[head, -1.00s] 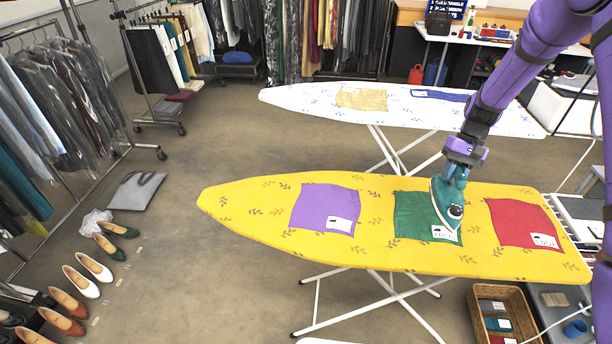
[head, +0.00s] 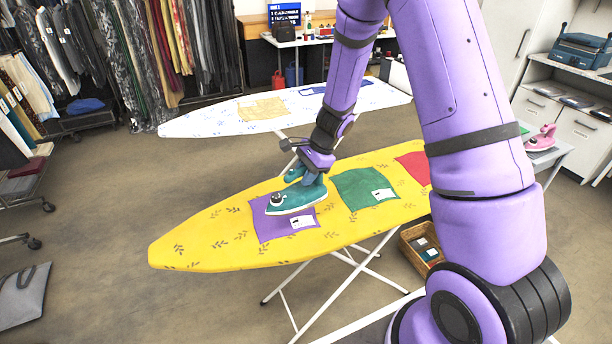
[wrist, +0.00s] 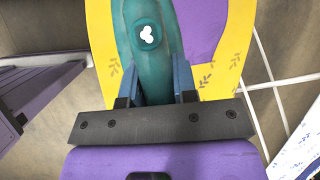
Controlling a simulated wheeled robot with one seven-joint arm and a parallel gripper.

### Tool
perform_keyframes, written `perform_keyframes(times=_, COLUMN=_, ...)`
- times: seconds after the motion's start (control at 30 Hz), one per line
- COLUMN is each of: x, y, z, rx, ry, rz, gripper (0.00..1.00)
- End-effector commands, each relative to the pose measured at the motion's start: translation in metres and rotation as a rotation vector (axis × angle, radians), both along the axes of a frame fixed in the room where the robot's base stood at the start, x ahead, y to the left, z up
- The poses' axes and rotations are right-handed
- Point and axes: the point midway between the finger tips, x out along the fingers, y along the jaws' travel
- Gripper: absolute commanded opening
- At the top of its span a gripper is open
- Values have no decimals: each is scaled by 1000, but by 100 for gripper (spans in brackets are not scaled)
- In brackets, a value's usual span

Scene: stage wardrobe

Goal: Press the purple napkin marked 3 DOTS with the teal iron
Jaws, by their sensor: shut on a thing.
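The teal iron (head: 297,199) is over the purple napkin (head: 268,227) on the yellow ironing board (head: 200,240). The iron looks level and appears to rest on the napkin, though contact is hard to confirm. My gripper (head: 311,180) is shut on the iron's handle from above. In the wrist view the iron (wrist: 150,70) sits between my fingers, with a dark round spot of white dots on it, and some purple cloth (wrist: 200,25) shows beside it. The napkin carries a white label (head: 303,221), its marks too small to read.
A green napkin (head: 355,185) and a red napkin (head: 415,165) lie farther right on the same board. A white ironing board (head: 215,122) stands behind. A basket (head: 422,250) sits on the floor below. A pink iron (head: 541,138) stands on a side table at right.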

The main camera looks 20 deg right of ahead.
Motion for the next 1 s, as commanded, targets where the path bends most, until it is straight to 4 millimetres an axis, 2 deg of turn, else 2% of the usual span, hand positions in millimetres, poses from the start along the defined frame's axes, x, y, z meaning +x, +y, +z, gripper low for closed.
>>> perform_keyframes(times=0.13, x=-6, y=-4, z=1, rx=1, ry=-1, rz=-127, gripper=0)
perform_keyframes(times=0.33, x=-8, y=-5, z=-6, rx=2, ry=0, rz=-169, gripper=0)
perform_keyframes(times=0.7, x=-8, y=-5, z=-46, rx=1, ry=2, rz=-166, gripper=0)
perform_keyframes(times=1.0, x=-7, y=-4, z=-63, rx=1, ry=-2, rz=-163, gripper=0)
